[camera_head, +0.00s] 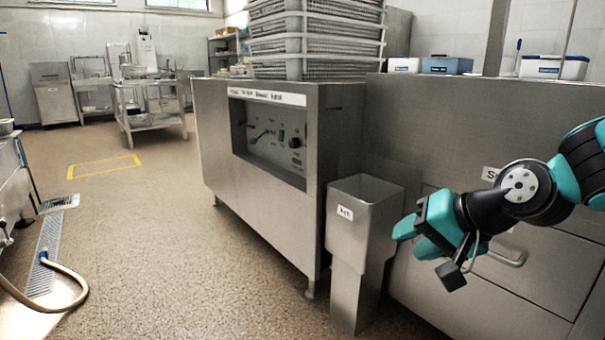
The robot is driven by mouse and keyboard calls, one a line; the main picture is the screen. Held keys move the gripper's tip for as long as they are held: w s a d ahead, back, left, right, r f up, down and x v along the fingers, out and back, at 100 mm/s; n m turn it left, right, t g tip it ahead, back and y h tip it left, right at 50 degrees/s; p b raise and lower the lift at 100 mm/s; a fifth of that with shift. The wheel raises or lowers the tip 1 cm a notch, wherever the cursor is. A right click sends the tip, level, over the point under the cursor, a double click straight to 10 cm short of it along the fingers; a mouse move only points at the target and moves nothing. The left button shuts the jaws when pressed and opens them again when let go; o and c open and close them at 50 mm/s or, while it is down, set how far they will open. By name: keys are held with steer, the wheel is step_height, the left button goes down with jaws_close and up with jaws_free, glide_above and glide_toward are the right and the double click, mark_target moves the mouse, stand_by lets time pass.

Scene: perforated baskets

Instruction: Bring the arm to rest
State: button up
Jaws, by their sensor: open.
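My arm, teal and black, reaches in from the right edge. My gripper (416,239) is at its end, with teal fingers pointing left. The gripper is open, and nothing shows between its fingers. In the picture it is just right of a tall narrow steel bin (350,260) and in front of a steel drawer cabinet (545,275). I cannot tell how far it is from either.
A steel machine (260,200) with a control panel stands at the centre, stacked perforated baskets (315,45) on top. Small blue and white boxes (447,65) sit on the right counter. A hose (75,285) lies at lower left. The middle floor is clear.

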steer(key=s+a+r+n+g+h+p, duration=0.1)
steer(key=s+a+r+n+g+p, duration=0.25)
steer(key=s, duration=0.75)
steer(key=s+d+r+n+g+h+p, duration=0.1)
steer(key=s+r+n+g+p, duration=0.25)
steer(key=s+r+n, duration=0.55)
step_height(320, 180, up, 34)
steer(key=m+p, duration=0.2)
steer(key=p, duration=3.5)
steer(key=shift+s+a, duration=0.25)
steer(key=shift+s, duration=0.2)
steer(key=shift+f, duration=0.1)
